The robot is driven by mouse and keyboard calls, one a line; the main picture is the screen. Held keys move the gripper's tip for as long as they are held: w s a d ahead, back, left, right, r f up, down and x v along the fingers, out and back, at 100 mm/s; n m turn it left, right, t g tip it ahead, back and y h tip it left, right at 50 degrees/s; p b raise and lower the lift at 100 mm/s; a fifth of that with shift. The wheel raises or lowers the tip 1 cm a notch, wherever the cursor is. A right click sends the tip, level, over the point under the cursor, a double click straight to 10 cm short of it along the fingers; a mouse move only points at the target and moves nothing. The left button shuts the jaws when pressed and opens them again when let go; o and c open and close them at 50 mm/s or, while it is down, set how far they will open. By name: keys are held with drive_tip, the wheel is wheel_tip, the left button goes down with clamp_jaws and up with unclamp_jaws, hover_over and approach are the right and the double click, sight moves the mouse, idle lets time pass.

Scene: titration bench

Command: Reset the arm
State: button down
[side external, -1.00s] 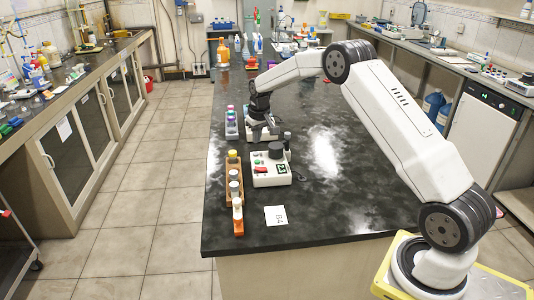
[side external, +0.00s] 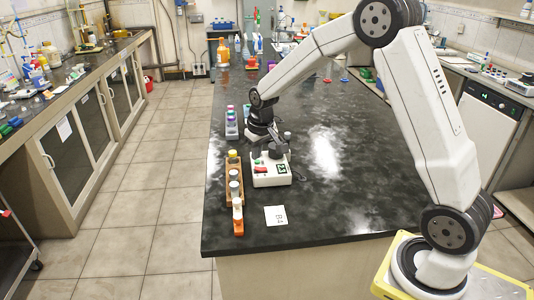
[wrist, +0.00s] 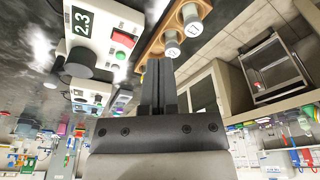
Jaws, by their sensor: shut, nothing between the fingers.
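My gripper (side external: 277,146) hangs low over the dark bench, just behind and above the white instrument box (side external: 268,177). In the wrist view its two fingers (wrist: 158,82) are together with nothing between them. The box shows there too, with a dark round top, a red button and a lit display (wrist: 82,22) reading 2.3. In the side view the fingertips are small and dark against the box's black top, so I cannot tell how close they are to it.
An orange rack (side external: 239,222) with several capped vials stands left of the box. Another rack (side external: 232,133) of vials stands behind it. A card (side external: 276,215) marked B4 lies in front. The bench (side external: 355,180) to the right is clear. Bottles stand at the far end.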

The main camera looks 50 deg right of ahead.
drive_tip(key=s+a+n, duration=0.1)
drive_tip(key=s+a, duration=0.3)
drive_tip(key=s, duration=0.6)
drive_tip(key=s+a+f, duration=0.1)
drive_tip(key=s+a, duration=0.4)
drive_tip(key=s, duration=0.5)
drive_tip(key=shift+a+n, duration=0.3)
drive_tip(key=shift+n, duration=0.1)
